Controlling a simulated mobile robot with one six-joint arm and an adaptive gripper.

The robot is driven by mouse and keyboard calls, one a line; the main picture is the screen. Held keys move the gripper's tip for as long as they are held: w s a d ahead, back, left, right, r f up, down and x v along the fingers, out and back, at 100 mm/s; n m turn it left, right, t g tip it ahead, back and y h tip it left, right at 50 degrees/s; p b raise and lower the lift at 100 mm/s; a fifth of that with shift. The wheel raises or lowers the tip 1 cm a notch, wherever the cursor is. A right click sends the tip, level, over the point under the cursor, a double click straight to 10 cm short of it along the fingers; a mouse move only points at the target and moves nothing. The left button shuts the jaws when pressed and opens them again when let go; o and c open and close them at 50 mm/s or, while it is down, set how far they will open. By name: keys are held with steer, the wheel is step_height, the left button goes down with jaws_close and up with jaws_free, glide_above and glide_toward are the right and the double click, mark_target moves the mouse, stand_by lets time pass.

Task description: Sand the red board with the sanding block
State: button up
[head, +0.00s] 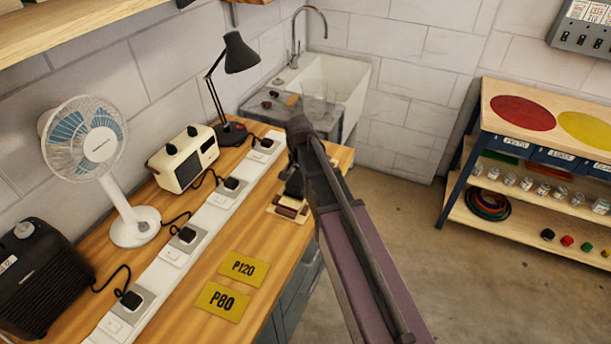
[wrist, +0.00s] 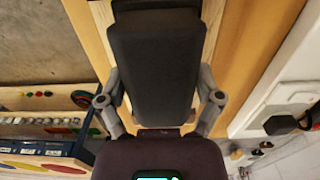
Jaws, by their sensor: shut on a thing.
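My gripper (head: 293,182) is over the far end of the wooden bench, pointing down. In the wrist view its two grey fingers (wrist: 160,98) are shut on the sides of a dark grey block, which I take for the sanding block (wrist: 155,62). Right below the gripper lies a small pale piece with dark reddish-brown parts (head: 288,209), possibly the red board; my arm and gripper hide part of it. Pale wood (wrist: 213,18) shows beside the block in the wrist view. I cannot tell whether the block touches it.
Yellow sheets marked P120 (head: 243,268) and P80 (head: 222,301) lie on the bench (head: 185,322). A white power strip (head: 197,228) runs along it. A fan (head: 132,226), radio (head: 184,160), lamp (head: 234,132) and black heater-like box (head: 40,285) stand behind.

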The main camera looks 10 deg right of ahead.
mark_target(296, 182)
stand_by(0.3)
steer(key=shift+s+a+f, duration=0.1)
steer(key=shift+s+a, duration=0.4)
steer(key=shift+s, duration=0.3)
steer(key=shift+s+a+f, duration=0.1)
steer(key=shift+s+a, duration=0.35)
steer(key=shift+s, duration=0.3)
steer(key=shift+w+d, duration=0.1)
steer(key=shift+w+d+r, duration=0.1)
steer(key=shift+w+d, duration=0.3)
steer(key=shift+w, duration=0.35)
steer(key=shift+w+d+r, duration=0.1)
steer(key=shift+w+d, duration=0.3)
steer(key=shift+w, duration=0.35)
steer(key=shift+w+d, duration=0.1)
steer(key=shift+w+d+f, duration=0.15)
steer(key=shift+w+d, duration=0.8)
steer(key=shift+w, duration=0.3)
